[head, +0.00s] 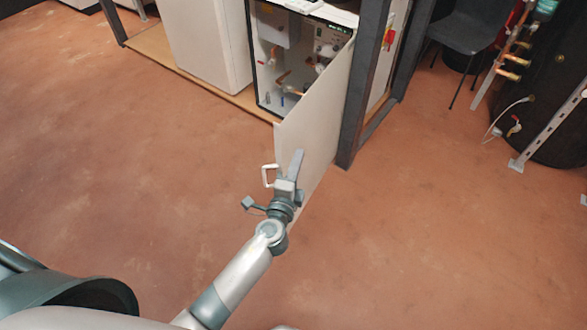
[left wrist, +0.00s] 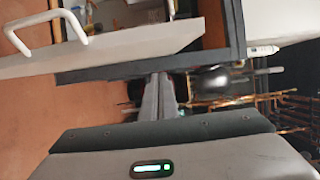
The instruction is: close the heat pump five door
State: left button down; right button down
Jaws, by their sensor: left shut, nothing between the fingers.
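The heat pump door (head: 318,125) is a pale flat panel standing open, swung out from the right side of the open cabinet (head: 265,65). A white handle (head: 268,175) sticks out near its free edge. In the left wrist view the door (left wrist: 130,45) runs across the top, with the handle (left wrist: 48,35) at upper left. My left gripper (head: 297,158) is shut and empty, close to the door's free end and overlapping it in the head view. I cannot tell whether it touches. Its narrow fingers (left wrist: 158,90) show in the left wrist view. My right gripper is not in view.
A dark frame post (head: 362,85) stands just right of the door's hinge side. A white unit (head: 205,40) stands left of the cabinet. A chair (head: 470,35) and a dark tank (head: 550,80) with pipes are at far right. The floor left of the door is clear.

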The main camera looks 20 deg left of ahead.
aim_at(287, 148)
pick_arm(q)
jog(key=shift+w+a+p, duration=0.5)
jog(key=shift+w+a, duration=1.2)
jog(key=shift+a, duration=0.3)
jog(key=shift+a, duration=0.15)
